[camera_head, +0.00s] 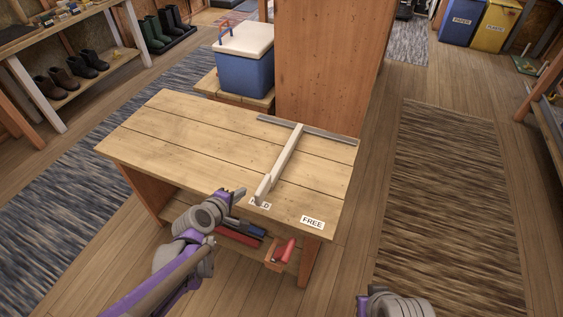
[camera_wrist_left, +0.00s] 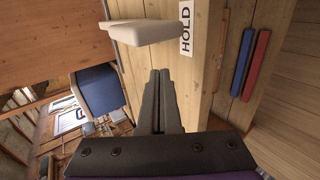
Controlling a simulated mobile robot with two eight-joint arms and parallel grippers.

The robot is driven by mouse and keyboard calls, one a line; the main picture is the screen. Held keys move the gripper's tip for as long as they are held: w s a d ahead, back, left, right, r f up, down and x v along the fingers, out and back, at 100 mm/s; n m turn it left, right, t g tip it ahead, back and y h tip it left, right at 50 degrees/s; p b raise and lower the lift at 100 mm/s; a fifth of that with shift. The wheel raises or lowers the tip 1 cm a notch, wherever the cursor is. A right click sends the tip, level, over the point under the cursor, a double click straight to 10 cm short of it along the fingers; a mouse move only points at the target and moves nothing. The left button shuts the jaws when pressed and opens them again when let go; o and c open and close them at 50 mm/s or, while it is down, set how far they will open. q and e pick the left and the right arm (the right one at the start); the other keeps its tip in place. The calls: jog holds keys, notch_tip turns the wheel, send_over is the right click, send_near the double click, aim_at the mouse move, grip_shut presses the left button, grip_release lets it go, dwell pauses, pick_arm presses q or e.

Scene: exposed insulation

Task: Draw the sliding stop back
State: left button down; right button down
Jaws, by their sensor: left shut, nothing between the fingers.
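The sliding stop (camera_head: 284,160) is a pale bar lying across the wooden bench top (camera_head: 190,130). Its far end meets a grey metal rail (camera_head: 335,134) along the bench's right back edge. Its near end has a raised upright block at the front edge, beside the HOLD label (camera_head: 260,203), which is partly covered. A FREE label (camera_head: 312,222) lies to the right. My left gripper (camera_head: 241,192) is shut and empty, just left of the block, with a small gap. In the left wrist view, the fingers (camera_wrist_left: 161,78) point toward the pale stop (camera_wrist_left: 146,32).
Red and blue items (camera_head: 238,237) lie on the shelf below the bench. A blue cooler (camera_head: 245,65) stands behind it, beside a tall wooden panel (camera_head: 325,60). Part of my right arm shows at the bottom edge. The bench top left of the stop is clear.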

pick_arm(q)
jog(key=shift+s+d, duration=0.4)
jog(key=shift+d, duration=0.7)
jog(key=shift+s+d, duration=0.4)
jog(key=shift+d, duration=0.7)
jog(key=shift+s+d, duration=0.4)
jog(key=shift+d, duration=0.8)
jog(key=shift+s+d, duration=0.3)
jog(key=shift+d, duration=0.45)
jog(key=shift+s+d, duration=0.25)
jog(key=shift+d, duration=0.45)
jog(key=shift+s+d, duration=0.3)
jog(key=shift+d, duration=0.45)
jog(key=shift+s+d+p, duration=0.2)
jog(key=shift+d+p, duration=0.05)
jog(key=shift+d, duration=0.25)
jog(key=shift+s+d+p, duration=0.15)
jog(key=shift+d+p, duration=0.1)
jog(key=shift+d, duration=0.2)
jog(key=shift+d, duration=0.15)
